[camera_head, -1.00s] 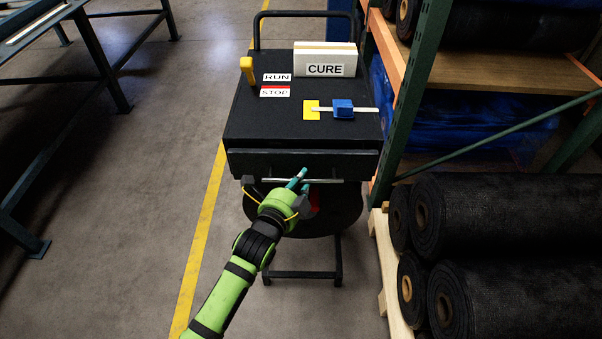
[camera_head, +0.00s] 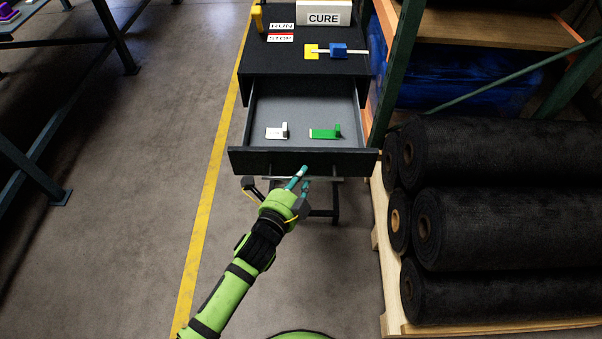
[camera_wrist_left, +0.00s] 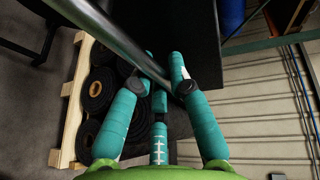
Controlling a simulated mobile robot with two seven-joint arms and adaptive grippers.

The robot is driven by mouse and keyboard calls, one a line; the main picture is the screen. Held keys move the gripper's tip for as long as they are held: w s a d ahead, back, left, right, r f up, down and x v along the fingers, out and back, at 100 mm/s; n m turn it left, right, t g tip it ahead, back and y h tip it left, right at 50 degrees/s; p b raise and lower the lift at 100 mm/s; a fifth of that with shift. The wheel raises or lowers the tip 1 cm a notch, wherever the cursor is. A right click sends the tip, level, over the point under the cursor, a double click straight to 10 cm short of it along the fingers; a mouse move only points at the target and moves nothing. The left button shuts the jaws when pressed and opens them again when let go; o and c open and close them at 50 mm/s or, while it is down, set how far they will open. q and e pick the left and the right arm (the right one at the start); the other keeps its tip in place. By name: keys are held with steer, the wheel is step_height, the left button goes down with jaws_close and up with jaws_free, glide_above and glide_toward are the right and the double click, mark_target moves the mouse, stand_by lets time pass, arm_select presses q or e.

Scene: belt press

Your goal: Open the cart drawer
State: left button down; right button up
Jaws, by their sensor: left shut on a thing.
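The black cart (camera_head: 310,75) stands ahead of me in the head view. Its drawer (camera_head: 258,160) is pulled well out toward me, and the inside shows. A white piece (camera_head: 275,133) and a green piece (camera_head: 324,133) lie apart on the drawer floor. My left gripper (camera_head: 300,180) is at the middle of the drawer front, shut on the metal bar handle (camera_head: 328,179). In the left wrist view the handle (camera_wrist_left: 115,35) runs slantwise between the teal fingers (camera_wrist_left: 163,82). My right gripper is in neither view.
Black rolls (camera_head: 480,225) on a pallet and a shelf rack stand close on the right. Open floor (camera_head: 130,190) lies left.

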arm_select(q)
steer(key=shift+s, duration=0.7)
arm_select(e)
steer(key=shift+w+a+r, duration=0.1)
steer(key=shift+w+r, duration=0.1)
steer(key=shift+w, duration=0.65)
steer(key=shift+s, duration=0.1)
arm_select(q)
steer(key=c, duration=1.1)
jaws_free()
steer(key=shift+c, duration=0.2)
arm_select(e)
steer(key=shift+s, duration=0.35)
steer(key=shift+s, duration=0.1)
arm_select(q)
steer(key=v, duration=1.2)
